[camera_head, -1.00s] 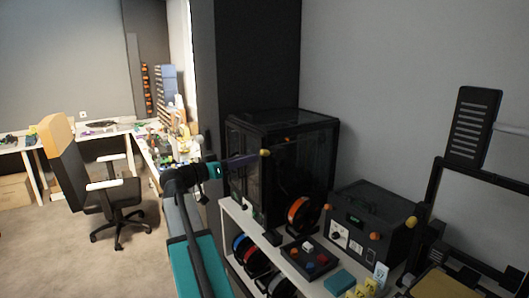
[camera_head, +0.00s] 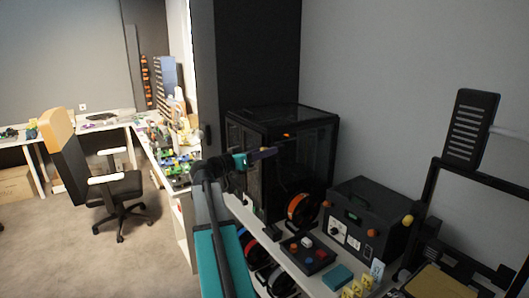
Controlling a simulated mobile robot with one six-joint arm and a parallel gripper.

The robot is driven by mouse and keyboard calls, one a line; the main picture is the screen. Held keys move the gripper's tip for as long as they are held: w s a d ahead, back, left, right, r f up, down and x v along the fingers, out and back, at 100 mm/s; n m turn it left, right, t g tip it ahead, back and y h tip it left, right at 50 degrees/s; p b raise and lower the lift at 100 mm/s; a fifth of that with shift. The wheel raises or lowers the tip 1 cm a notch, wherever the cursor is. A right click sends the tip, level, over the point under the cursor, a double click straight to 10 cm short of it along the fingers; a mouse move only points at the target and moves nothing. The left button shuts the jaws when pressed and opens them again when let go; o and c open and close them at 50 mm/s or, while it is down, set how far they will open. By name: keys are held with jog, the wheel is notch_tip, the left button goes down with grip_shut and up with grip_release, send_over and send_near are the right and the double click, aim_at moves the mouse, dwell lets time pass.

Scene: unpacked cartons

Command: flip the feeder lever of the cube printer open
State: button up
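The cube printer (camera_head: 312,152) is a black box-shaped enclosure with dark see-through panels, standing on the white shelf. A small orange part (camera_head: 289,135) shows near its upper front; I cannot tell if it is the feeder lever. No lever can be made out clearly. My gripper (camera_head: 272,152), purplish beyond a teal wrist, reaches from the left in front of the printer's front face, a little below and left of the orange part. Contact cannot be judged. Its fingers are small and foreshortened, so their opening cannot be told.
An orange spool (camera_head: 301,211) stands at the printer's lower right. A black control box (camera_head: 365,222) and a button box (camera_head: 307,254) are on the white shelf further right. An office chair (camera_head: 120,190) stands left on open floor.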

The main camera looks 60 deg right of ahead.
grip_shut()
jog(key=shift+r+y, duration=0.15)
jog(key=shift+y, duration=0.15)
jog(key=shift+r+t+y, duration=0.1)
jog(key=shift+t+y, duration=0.2)
jog(key=shift+y, duration=0.1)
grip_release()
jog(key=shift+s, duration=0.1)
jog(key=shift+a, duration=0.1)
